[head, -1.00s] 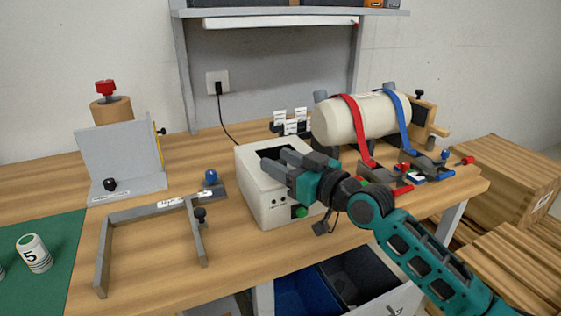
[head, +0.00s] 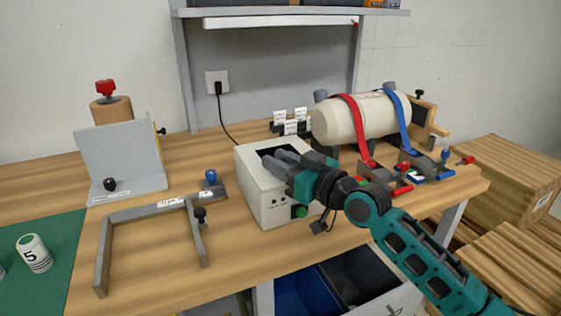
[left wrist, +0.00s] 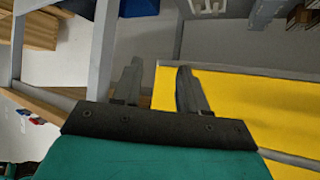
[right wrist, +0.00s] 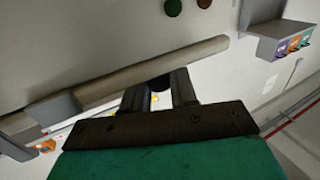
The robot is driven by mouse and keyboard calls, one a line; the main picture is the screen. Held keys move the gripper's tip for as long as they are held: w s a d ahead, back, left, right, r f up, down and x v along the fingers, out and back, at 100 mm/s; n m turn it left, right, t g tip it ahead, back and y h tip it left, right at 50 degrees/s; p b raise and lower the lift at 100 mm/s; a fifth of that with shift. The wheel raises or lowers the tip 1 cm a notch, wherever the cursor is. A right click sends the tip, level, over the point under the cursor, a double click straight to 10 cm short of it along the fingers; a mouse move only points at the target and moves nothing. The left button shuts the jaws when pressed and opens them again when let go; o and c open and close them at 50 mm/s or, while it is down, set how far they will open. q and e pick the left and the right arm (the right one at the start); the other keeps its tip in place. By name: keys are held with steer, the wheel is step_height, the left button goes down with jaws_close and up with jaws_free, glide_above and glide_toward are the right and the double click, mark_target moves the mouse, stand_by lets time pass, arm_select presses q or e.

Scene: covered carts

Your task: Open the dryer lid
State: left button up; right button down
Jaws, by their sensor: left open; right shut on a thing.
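The dryer is probably the white box (head: 262,201) with a green button, standing on the wooden table in the head view. Its top has a dark area (head: 267,152), partly hidden by my right gripper; I cannot tell whether this is an opening or a lid. My right gripper (head: 271,161) reaches in from the right over the box top. In the right wrist view its fingers (right wrist: 160,90) are close together around a dark round knob (right wrist: 160,81). My left gripper shows only in the left wrist view (left wrist: 157,80), open and empty, fingers apart, away from the box.
A cream cylinder (head: 341,122) with red and blue straps lies behind my right gripper. A grey frame (head: 103,245) and an upright grey plate (head: 120,155) stand left of the box. Bins (head: 299,291) sit below the table edge. A yellow surface (left wrist: 240,105) lies near my left gripper.

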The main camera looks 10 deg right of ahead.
steer(key=shift+r, duration=0.1)
